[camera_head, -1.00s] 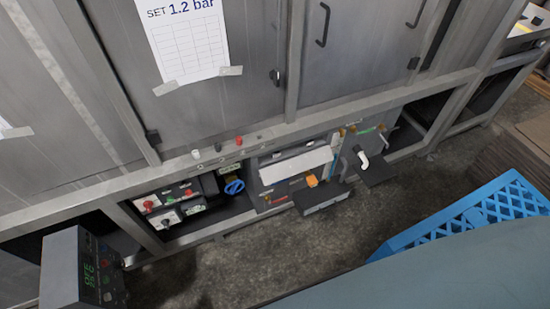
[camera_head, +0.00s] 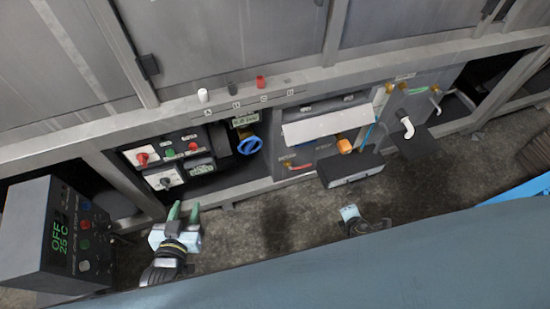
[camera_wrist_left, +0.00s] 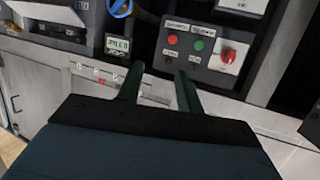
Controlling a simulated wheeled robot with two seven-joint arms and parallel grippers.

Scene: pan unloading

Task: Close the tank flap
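A white flap-like panel (camera_head: 325,127) slants outward from the grey unit in the middle of the lower bay, below a dark slot. I take it as the tank flap; its hinge is too small to make out. My left gripper (camera_head: 184,210) is open and empty, low in front of the switch panel, to the left of and apart from the flap. Its two green fingers also show spread in the left wrist view (camera_wrist_left: 157,82). My right gripper (camera_head: 352,212) shows only in part above the blue-grey surface, below the flap; its fingers are unclear.
A grey box (camera_head: 350,168) juts out below the flap. A blue handwheel (camera_head: 250,145) and the switch panel (camera_head: 170,160) are to the left. A white bent spout (camera_head: 407,127) is to the right. A control box (camera_head: 65,235) stands at far left.

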